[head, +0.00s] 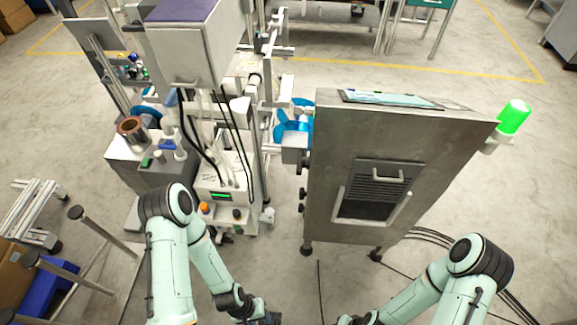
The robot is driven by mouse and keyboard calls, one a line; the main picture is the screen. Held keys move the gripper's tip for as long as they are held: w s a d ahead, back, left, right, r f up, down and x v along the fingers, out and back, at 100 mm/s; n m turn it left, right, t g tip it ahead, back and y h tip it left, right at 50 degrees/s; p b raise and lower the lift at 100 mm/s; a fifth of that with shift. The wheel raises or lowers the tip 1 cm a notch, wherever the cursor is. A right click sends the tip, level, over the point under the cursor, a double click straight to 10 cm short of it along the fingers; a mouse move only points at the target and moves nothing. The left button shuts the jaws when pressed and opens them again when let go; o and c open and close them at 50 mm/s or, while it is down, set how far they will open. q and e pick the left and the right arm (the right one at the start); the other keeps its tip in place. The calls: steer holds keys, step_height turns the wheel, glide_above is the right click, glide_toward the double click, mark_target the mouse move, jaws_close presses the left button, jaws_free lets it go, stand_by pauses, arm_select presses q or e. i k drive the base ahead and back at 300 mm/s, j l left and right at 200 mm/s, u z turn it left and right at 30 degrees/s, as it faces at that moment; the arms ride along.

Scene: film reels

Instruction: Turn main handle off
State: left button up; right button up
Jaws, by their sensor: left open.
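A machine with a small control panel (222,196) stands left of centre; the panel has a lit green display, an orange knob (204,208) and a dark knob (237,214). A grey metal cabinet (335,130) stands right of it, with a light bar handle (378,173) on its vented front panel. I cannot tell which part is the main handle. My left gripper (264,318) is open at the bottom edge, partly cut off, well short of the machine and cabinet, touching neither.
A green lamp (514,117) is lit at the cabinet's right. Cables run over the floor behind and beside the cabinet. A metal-railed cart with a blue bin (48,288) stands at the lower left. Floor right of the cabinet is mostly clear.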

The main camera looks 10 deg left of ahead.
mark_target(301, 160)
steer(key=k+j+z, duration=0.1)
steer(key=j, duration=0.3)
steer(key=k+j+z, duration=0.1)
steer(key=k+j, duration=0.15)
steer(key=k+j+z, duration=0.1)
steer(key=j, duration=0.35)
steer(key=i+u, duration=0.7)
steer(key=u, duration=0.2)
